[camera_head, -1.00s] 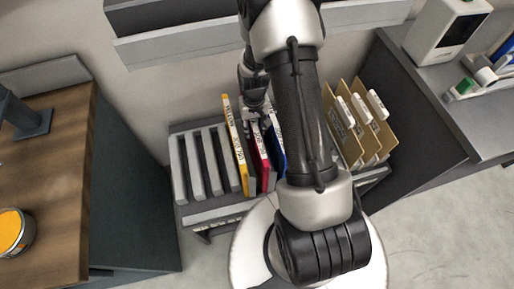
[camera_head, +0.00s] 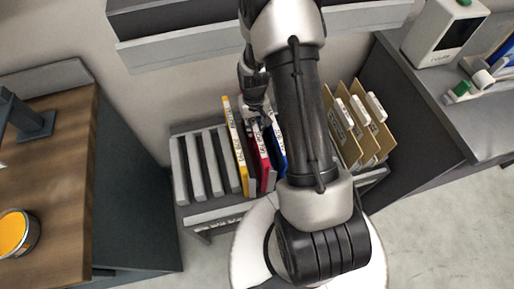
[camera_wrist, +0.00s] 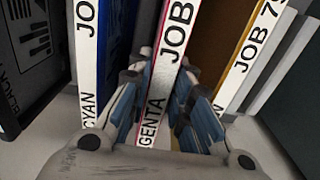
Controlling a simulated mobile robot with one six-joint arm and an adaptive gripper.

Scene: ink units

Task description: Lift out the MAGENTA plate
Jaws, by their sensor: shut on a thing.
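The magenta plate (camera_head: 260,157) stands upright in the rack, between the yellow plate (camera_head: 236,147) and the blue-edged cyan plate (camera_head: 281,150). In the wrist view its white label strip (camera_wrist: 172,60), reading "JOB" and "GENTA", runs between my fingertips. My gripper (camera_wrist: 165,115) is shut on this plate near its label end, with one finger on each side. In the head view my gripper (camera_head: 256,108) is above the plate's upper edge and partly hidden by my arm. The cyan plate (camera_wrist: 88,60) and yellow plate (camera_wrist: 250,55) stand close on either side.
Several grey empty-looking dividers (camera_head: 202,165) fill the rack's left part. Brown folders with white tabs (camera_head: 362,125) stand at the right. A wooden bench with a yellow ink can (camera_head: 14,232) is at left. A grey shelf (camera_head: 180,45) hangs above the rack.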

